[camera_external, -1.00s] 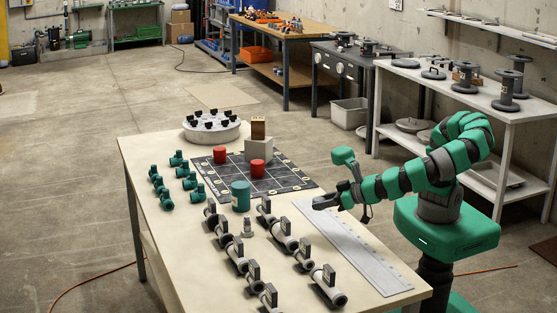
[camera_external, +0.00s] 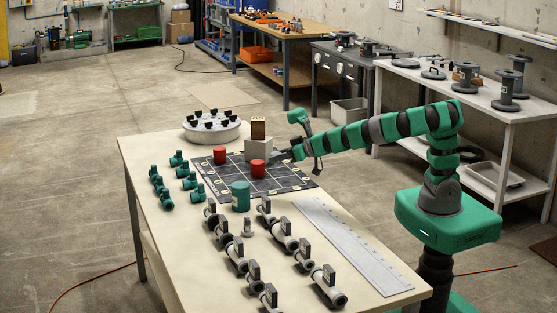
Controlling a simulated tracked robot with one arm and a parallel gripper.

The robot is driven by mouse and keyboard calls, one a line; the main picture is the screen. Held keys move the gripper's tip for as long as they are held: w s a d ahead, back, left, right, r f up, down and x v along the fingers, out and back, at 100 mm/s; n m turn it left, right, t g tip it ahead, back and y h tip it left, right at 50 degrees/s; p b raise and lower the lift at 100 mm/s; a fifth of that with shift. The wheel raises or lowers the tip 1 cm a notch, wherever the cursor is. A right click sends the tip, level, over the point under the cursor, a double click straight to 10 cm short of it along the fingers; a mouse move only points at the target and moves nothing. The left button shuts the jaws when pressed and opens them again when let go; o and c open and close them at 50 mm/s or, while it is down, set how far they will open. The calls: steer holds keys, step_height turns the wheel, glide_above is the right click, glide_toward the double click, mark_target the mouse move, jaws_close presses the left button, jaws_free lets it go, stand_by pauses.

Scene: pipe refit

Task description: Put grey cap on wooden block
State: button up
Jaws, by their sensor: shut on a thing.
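A light grey block (camera_external: 258,150), the only thing that looks like the grey cap, stands on the dark gridded mat (camera_external: 285,182). The small wooden block (camera_external: 258,129) shows directly above it and appears to rest on its top. My gripper (camera_external: 277,155) is low over the mat at the grey block's right side, with its dark fingers against that side. It is shut on the grey block, as far as the small view shows. The fingertips are partly hidden.
Two red cylinders (camera_external: 220,154) and (camera_external: 257,168) stand on the mat close by. A green cylinder (camera_external: 240,196) is at its front edge. A round grey holder (camera_external: 214,131) is behind left. Valves and pipe fittings (camera_external: 285,240) fill the front, beside a long grey plate (camera_external: 350,245).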

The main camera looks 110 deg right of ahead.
steer(key=s+d+r+p, duration=0.2)
steer(key=s+d+r, duration=0.2)
steer(key=s+d, duration=0.7)
steer(key=s+d+r+p, duration=0.2)
steer(key=s+d+r, duration=0.3)
steer(key=d, duration=1)
glide_above(261, 119)
step_height(261, 119, down, 2)
steer(key=shift+d+f+b, duration=0.1)
steer(key=shift+f+b, duration=0.05)
steer(key=shift+b, duration=0.15)
steer(key=shift+f+b, duration=0.95)
steer(key=shift+f, duration=0.85)
steer(key=o, duration=0.9)
steer(key=shift+o, duration=0.2)
